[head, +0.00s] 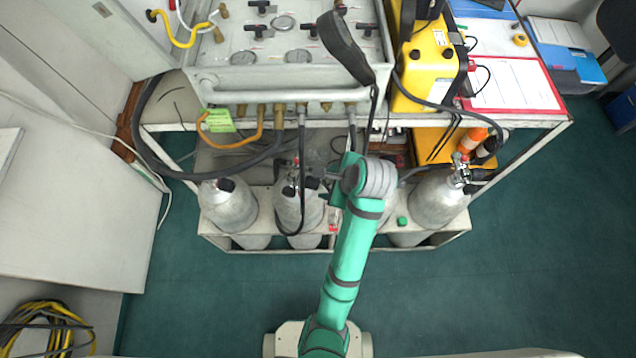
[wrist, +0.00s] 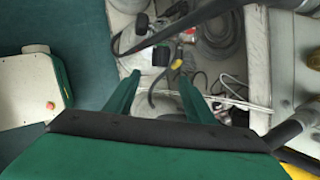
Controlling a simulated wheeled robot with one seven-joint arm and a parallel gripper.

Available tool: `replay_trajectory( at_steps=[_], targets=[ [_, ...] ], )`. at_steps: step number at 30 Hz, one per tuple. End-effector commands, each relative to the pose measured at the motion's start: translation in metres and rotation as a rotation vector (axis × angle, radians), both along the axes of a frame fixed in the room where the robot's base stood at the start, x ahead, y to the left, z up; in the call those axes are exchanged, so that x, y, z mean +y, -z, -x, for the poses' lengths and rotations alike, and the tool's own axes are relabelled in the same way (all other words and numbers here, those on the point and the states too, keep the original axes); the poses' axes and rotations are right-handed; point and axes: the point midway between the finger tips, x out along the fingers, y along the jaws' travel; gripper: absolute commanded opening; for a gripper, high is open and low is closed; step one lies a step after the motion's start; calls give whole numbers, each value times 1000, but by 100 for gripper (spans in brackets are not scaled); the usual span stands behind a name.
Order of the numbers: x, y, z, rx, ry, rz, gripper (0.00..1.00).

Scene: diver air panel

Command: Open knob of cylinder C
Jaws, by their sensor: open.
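Several grey cylinders stand in a white rack below the panel: one at the far left (head: 226,208), one beside it (head: 297,212), and one at the far right (head: 438,202). Another, right of centre, is mostly hidden by my arm. No letter is legible, so I cannot tell which is cylinder C. My gripper (head: 328,182) is beside the valve of the second cylinder from the left, pointing left. In the wrist view my gripper (wrist: 158,76) is open, its green fingers apart. A black knob (wrist: 161,55) shows beyond the fingertips. I cannot tell whether they touch it.
A gauge panel (head: 240,68) with hoses stands above the rack. A black hose (head: 302,150) hangs by the second cylinder, and a dark hose crosses the wrist view. A yellow case (head: 428,62) and red clipboard (head: 515,85) lie right. The green floor (head: 520,270) in front is clear.

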Motion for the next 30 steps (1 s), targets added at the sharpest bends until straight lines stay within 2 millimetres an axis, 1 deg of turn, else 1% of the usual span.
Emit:
replay_trajectory(
  at_steps=[5,12,18,24,30],
  targets=[
    [7,20,-6,7,-3,-2,50],
    [19,59,-22,5,-4,0,50],
    [27,82,-32,4,-4,1,50],
    [30,92,-37,2,-2,1,50],
    [30,93,-37,2,-2,1,50]
  ],
)
